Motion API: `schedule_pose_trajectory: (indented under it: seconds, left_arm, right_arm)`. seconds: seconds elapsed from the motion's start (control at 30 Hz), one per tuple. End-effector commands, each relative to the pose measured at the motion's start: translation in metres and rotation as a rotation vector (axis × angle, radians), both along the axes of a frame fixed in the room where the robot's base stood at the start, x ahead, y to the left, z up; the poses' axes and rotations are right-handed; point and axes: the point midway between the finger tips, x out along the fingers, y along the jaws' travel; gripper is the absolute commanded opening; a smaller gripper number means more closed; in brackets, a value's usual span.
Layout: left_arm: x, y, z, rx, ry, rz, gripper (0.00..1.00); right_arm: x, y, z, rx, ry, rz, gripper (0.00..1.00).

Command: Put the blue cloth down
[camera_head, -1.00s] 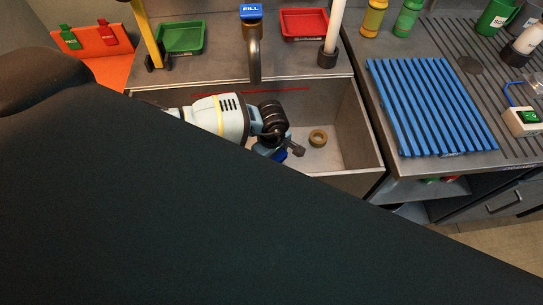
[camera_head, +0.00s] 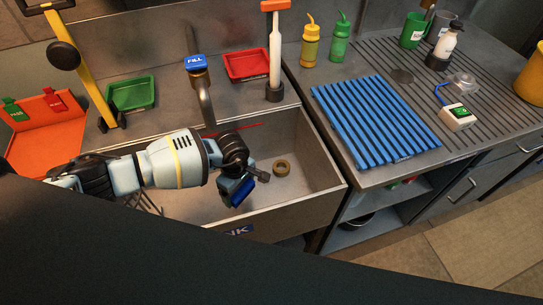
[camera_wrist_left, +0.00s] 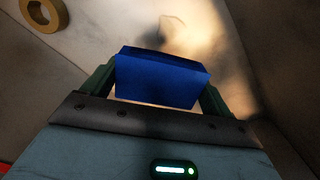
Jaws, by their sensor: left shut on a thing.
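The blue cloth (camera_head: 241,195) is a small dark-blue block shape in the head view, at my left gripper (camera_head: 252,182). In the left wrist view the blue cloth (camera_wrist_left: 160,78) sits between the two fingers of my left gripper (camera_wrist_left: 158,85), which is shut on it. The gripper is inside the grey sink basin (camera_head: 312,192), above its floor. I cannot tell whether the cloth touches the floor. My right gripper is in neither view.
A tan ring (camera_head: 282,169) lies on the basin floor right of the gripper; it also shows in the left wrist view (camera_wrist_left: 42,13). The tap (camera_head: 204,95) stands over the basin's back edge. A blue slatted rack (camera_head: 375,122) lies on the right counter.

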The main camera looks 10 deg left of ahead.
Motion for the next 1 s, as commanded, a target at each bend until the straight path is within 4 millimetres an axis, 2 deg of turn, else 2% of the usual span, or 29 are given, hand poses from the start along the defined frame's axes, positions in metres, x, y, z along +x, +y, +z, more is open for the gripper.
schedule_pose_trajectory:
  seconds: [0.1,0.23,0.4,0.5,0.6,0.7,1.0]
  left_arm:
    - [0.006,-0.002,0.042,-0.001,-0.012,-0.143,0.61]
    - [0.001,-0.004,0.102,0.001,-0.014,-0.395,0.61]
    - [-0.024,0.001,0.174,0.003,-0.011,-0.747,0.61]
    - [-0.041,0.005,0.205,0.003,-0.008,-0.925,0.61]
    - [-0.056,0.01,0.226,0.003,-0.006,-1.06,0.61]
    - [-0.066,0.013,0.239,0.0,-0.003,-1.147,0.61]
    - [-0.072,0.015,0.245,-0.002,-0.003,-1.197,0.61]
  right_arm:
    - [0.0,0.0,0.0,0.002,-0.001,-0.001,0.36]
    - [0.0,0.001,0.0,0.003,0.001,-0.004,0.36]
    - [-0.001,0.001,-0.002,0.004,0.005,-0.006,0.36]
    - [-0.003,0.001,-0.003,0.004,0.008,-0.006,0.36]
    - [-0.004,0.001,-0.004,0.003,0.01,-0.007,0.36]
    - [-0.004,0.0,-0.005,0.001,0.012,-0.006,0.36]
    - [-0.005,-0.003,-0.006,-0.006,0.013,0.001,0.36]
